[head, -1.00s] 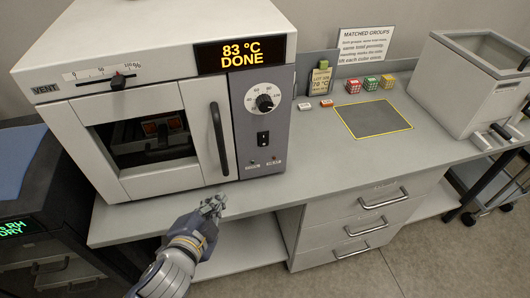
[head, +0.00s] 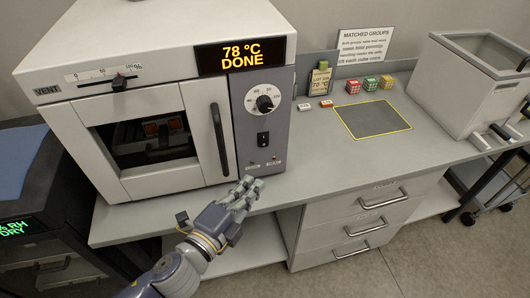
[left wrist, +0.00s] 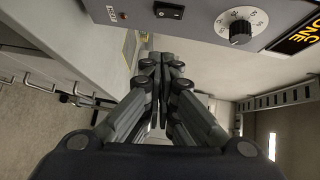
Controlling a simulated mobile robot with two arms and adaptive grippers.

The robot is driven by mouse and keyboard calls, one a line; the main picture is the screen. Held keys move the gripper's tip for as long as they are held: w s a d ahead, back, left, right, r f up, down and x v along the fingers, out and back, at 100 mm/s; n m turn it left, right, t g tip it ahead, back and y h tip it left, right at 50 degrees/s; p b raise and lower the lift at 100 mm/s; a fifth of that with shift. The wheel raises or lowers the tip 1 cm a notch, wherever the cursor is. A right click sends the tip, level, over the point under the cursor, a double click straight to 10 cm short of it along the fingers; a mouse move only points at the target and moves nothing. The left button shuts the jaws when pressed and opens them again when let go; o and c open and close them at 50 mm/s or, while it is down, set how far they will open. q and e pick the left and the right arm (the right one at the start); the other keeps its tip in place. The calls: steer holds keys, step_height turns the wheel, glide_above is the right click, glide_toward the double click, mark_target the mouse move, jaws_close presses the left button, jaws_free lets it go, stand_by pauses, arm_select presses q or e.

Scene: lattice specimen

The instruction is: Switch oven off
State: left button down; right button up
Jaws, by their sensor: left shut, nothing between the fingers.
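The oven (head: 145,110) stands on the bench at the left with its door closed; its display (head: 246,56) reads "78 °C DONE". Its grey control panel carries a dial (head: 264,103) and below it a black rocker switch (head: 263,138). The switch (left wrist: 168,10) and the dial (left wrist: 240,31) also show at the top of the left wrist view. Two small lamps sit under the switch; the right one looks reddish. My left gripper (head: 250,184) is shut and empty, just in front of and below the panel, apart from the switch. My right gripper is not in view.
The oven's vertical door handle (head: 218,139) stands out just left of the panel. Drawers lie below the bench top.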

mark_target(264, 140)
arm_select(q)
steer(key=w+a+p+x, duration=0.1)
steer(key=a+p+x, duration=0.1)
steer(key=x, duration=0.9)
steer(key=shift+w+f+p, duration=0.15)
steer(key=shift+w+p, duration=0.2)
steer(key=shift+p, duration=0.35)
steer(key=shift+a, duration=0.1)
steer(key=shift+w+a+f+m+b, duration=0.15)
steer(key=shift+w+m+b, duration=0.15)
steer(key=shift+b, duration=0.8)
